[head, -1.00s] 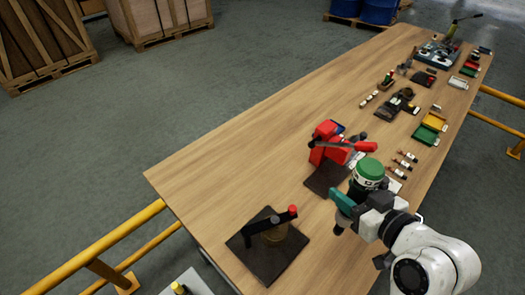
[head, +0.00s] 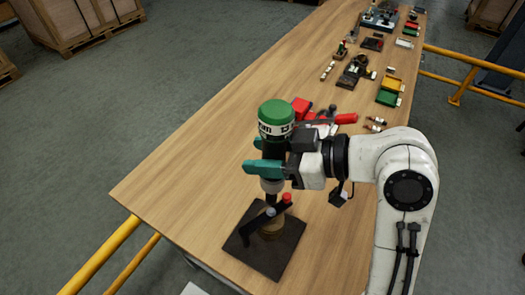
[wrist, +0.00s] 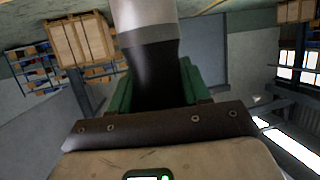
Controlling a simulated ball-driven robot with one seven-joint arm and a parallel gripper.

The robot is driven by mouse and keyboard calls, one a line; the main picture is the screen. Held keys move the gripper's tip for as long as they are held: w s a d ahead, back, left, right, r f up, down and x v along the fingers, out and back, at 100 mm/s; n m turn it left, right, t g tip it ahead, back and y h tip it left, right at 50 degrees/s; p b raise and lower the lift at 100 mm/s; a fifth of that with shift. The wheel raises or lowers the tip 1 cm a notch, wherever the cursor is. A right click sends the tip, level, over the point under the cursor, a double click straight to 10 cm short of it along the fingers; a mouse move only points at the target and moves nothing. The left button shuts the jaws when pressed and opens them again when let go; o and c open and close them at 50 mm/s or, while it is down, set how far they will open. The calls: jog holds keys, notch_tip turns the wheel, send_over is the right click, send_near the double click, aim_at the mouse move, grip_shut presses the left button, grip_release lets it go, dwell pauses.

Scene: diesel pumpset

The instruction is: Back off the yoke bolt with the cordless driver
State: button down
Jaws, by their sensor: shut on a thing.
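My gripper (head: 262,160) has teal fingers shut around the dark body of the cordless driver (head: 276,122). The driver stands nearly upright, with a green cap and pale band on top and a grey lower end. In the wrist view the driver's dark body (wrist: 152,75) rises between the green fingers. Below it, a black yoke bar (head: 257,224) lies across a brass-coloured cylinder (head: 271,229) on a dark square plate (head: 288,247). A red knob (head: 287,198) is at the bar's right end. A small grey bolt-like head (head: 271,211) shows on the bar. I cannot tell whether the driver's tip touches it.
A red device with a red-handled lever (head: 346,118) stands behind my arm, partly hidden. Green (head: 387,98) and yellow (head: 391,84) trays and several small parts lie farther along the table. The table's left side is clear. A yellow rail (head: 99,257) runs beyond the near left edge.

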jog(key=shift+f+b, duration=1.55)
jog(key=shift+f, duration=0.75)
jog(key=shift+s+f, duration=0.1)
jog(key=shift+f, duration=0.5)
dwell(1.9)
jog(key=shift+d+r+p, duration=0.1)
jog(key=shift+r+p, duration=0.2)
jog(key=shift+p, duration=0.05)
dwell(1.4)
jog(key=shift+r+p, duration=2.05)
jog(key=shift+r, duration=0.6)
jog(key=shift+f, duration=0.1)
